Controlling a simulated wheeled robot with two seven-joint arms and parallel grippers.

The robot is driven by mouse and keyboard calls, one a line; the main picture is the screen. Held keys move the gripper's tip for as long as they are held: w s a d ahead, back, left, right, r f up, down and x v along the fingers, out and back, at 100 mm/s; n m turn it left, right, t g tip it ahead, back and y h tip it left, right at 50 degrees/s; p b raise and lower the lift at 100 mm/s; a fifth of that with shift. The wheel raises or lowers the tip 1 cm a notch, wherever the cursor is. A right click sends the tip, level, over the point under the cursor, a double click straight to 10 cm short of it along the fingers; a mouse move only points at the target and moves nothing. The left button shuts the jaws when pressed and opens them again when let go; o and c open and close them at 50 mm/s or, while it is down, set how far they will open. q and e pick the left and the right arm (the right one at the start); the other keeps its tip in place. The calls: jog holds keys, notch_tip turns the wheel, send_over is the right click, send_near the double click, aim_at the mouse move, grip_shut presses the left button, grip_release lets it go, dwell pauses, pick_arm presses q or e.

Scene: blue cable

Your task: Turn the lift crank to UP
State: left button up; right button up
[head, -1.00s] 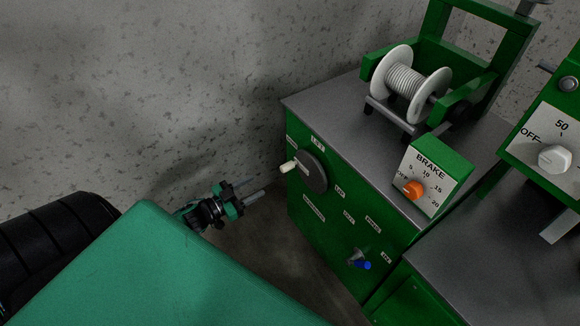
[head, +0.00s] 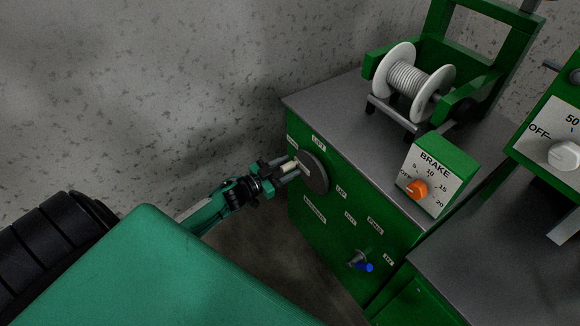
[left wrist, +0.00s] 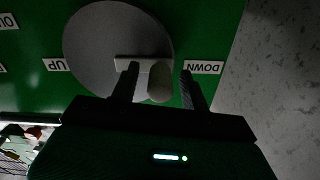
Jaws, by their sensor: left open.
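The lift crank is a dark grey disc (head: 315,174) on the green cabinet's side, with a pale handle (head: 289,167) sticking out. In the left wrist view the disc (left wrist: 100,45) carries a light bar and the handle (left wrist: 160,82) near the DOWN label (left wrist: 203,67). The UP label (left wrist: 56,65) is on the disc's other side. My left gripper (head: 284,170) is open, its fingers on either side of the handle; it also shows in the left wrist view (left wrist: 160,85). Whether the fingers touch the handle cannot be told. My right gripper is not in view.
The green cabinet (head: 330,235) has a cable reel (head: 408,78) on top and a brake box with an orange knob (head: 416,190). A blue-tipped knob (head: 364,267) sticks out low on its side. A speckled grey wall (head: 150,80) stands behind my left arm.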

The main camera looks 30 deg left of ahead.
pick_arm(q)
jog(key=shift+w+d, duration=0.25)
jog(key=shift+w, duration=0.4)
jog(key=shift+c, duration=0.3)
grip_shut()
